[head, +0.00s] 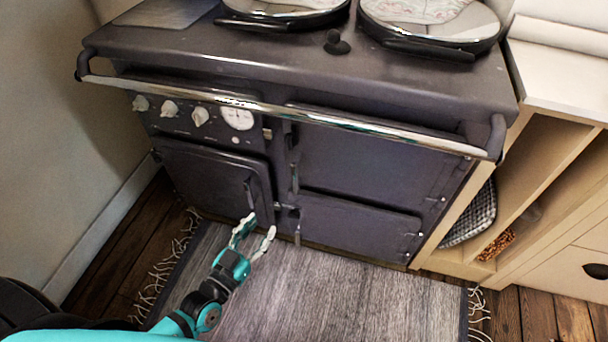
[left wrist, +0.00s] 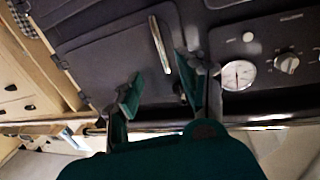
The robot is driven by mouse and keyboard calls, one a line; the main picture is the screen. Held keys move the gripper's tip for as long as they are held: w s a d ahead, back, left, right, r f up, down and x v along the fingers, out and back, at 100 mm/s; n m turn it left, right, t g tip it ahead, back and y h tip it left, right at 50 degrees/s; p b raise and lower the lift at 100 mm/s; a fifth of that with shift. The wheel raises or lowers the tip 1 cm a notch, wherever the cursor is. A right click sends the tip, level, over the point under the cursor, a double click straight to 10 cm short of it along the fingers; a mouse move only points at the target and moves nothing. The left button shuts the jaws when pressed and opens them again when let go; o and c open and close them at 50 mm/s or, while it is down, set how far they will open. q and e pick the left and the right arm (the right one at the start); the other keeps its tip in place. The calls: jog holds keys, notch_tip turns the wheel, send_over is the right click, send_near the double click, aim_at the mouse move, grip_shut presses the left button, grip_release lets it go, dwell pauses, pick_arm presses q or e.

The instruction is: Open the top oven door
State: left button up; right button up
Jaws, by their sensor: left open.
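The top oven door (head: 370,158) is the dark upper right door of the range and looks shut. Its upright handle (head: 295,168) is at its left edge. In the left wrist view, which is upside down, the door (left wrist: 105,60) fills the middle and a bright metal handle (left wrist: 160,45) lies beyond the fingers. My left gripper (head: 259,227) is open and empty, low in front of the range. It also shows in the left wrist view (left wrist: 160,67), with the handle between its fingers in the picture but seemingly not touched. My right gripper is out of view.
A chrome rail (head: 290,115) runs along the range front above the doors. The lower right door (head: 355,228) and left door (head: 210,178) look shut. A control panel (head: 185,122) is at upper left. A striped rug (head: 350,290) covers the floor. Wooden shelving (head: 545,170) stands right.

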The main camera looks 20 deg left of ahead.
aim_at(293, 180)
pick_arm(q)
jog(key=x, duration=0.5)
jog(key=r+b+x, duration=0.1)
jog(key=x, duration=0.5)
jog(key=b+x, duration=0.1)
jog(key=x, duration=0.4)
jog(key=shift+w+d+r, duration=0.15)
jog(key=shift+w+r, duration=0.1)
jog(key=shift+w, duration=0.05)
jog(key=shift+w+d, duration=0.1)
jog(key=shift+w, duration=0.3)
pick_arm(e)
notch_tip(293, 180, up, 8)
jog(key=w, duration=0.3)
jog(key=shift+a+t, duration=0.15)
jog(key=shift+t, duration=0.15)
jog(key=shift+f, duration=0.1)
pick_arm(q)
grip_shut()
